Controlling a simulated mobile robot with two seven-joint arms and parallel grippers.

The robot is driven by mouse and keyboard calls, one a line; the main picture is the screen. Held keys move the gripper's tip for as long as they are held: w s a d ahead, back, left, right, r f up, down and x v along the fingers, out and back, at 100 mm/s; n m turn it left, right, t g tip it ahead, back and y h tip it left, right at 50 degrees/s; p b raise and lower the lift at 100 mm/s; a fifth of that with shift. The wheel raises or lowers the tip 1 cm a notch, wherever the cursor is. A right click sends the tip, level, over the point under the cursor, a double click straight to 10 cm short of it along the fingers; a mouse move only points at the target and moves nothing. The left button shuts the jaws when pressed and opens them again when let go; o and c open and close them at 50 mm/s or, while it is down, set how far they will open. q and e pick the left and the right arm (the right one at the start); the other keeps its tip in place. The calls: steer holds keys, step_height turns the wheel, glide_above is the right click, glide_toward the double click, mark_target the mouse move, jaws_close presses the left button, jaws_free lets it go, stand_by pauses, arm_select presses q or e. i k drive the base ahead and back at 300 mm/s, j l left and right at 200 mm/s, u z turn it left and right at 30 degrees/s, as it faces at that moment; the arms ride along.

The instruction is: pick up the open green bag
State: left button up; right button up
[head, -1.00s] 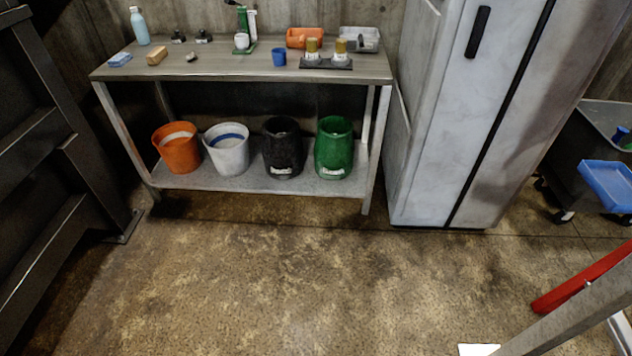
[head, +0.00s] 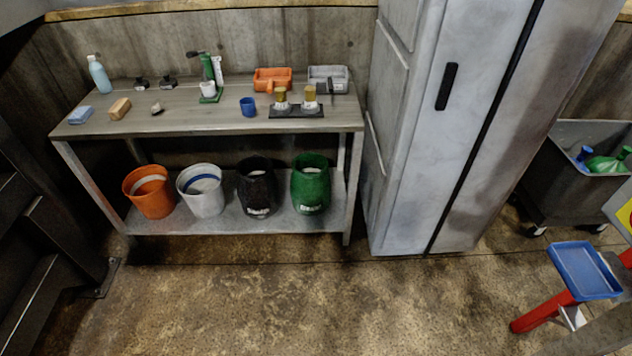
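An open-topped green bag or bin (head: 311,186) stands upright on the lower shelf of the metal table, at the right end of a row. It has a white label low on its front, and something pale shows inside its mouth. A second green object (head: 606,164), which looks like a bag or bottle, lies in the dark wheeled cart at the right; it is partly cut off by the cart's rim. Neither of my grippers is in view.
A black container (head: 257,187), a white bucket (head: 200,191) and an orange bucket (head: 150,193) stand left of the green one. The table (head: 205,128) overhangs them. A grey cabinet (head: 415,170) stands right. Floor in front is clear. A blue tray (head: 583,270) is at lower right.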

mark_target(310, 188)
steer(key=i+j+z, duration=0.1)
steer(key=i, duration=0.4)
steer(key=i+j+z, duration=0.1)
steer(key=i, duration=0.35)
steer(key=i+j, duration=0.15)
steer(key=i, duration=0.3)
steer(key=i+j+z, duration=0.15)
steer(key=i, duration=0.35)
steer(key=i+j+z, duration=0.1)
steer(key=i, duration=0.35)
steer(key=j, duration=0.1)
